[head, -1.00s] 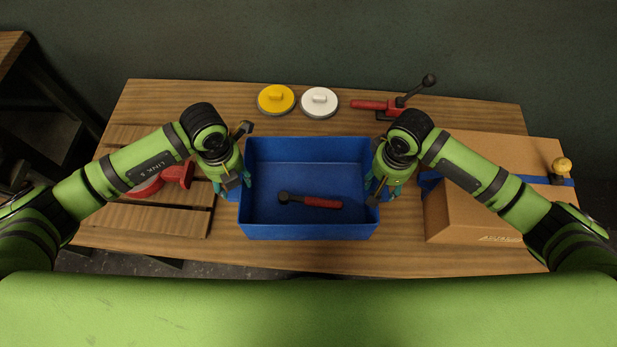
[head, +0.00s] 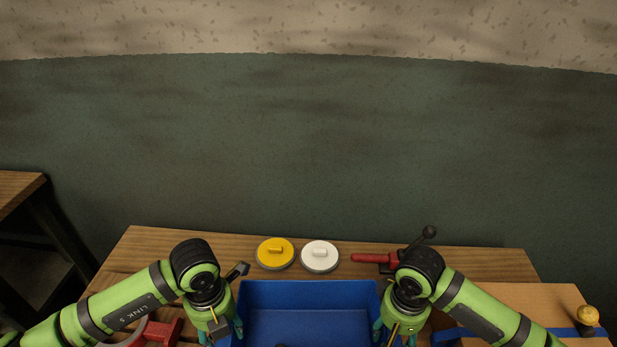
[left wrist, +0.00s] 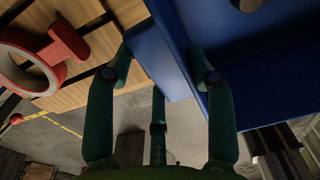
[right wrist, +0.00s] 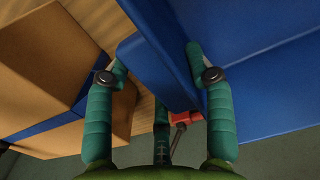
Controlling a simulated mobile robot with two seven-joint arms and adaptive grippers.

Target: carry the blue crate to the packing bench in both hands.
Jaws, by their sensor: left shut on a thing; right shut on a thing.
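The blue crate (head: 308,310) is between my two grippers at the bottom of the head view; its near part is cut off by the frame. My left gripper (head: 226,334) is shut on the crate's left side; the left wrist view shows its fingers either side of a blue wall (left wrist: 160,50). My right gripper (head: 396,336) is shut on the right side; the right wrist view shows blue wall (right wrist: 155,50) between its fingers. The crate looks raised a little off the wooden bench (head: 135,250); the gap itself is hidden. The tool inside is almost wholly out of view.
A yellow disc (head: 275,252), a white disc (head: 320,256) and a red clamp (head: 375,258) lie behind the crate. A carton (head: 530,300) with a blue strap is at right, a red casting (left wrist: 65,42) at left. Another wooden table (head: 18,188) stands at the far left.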

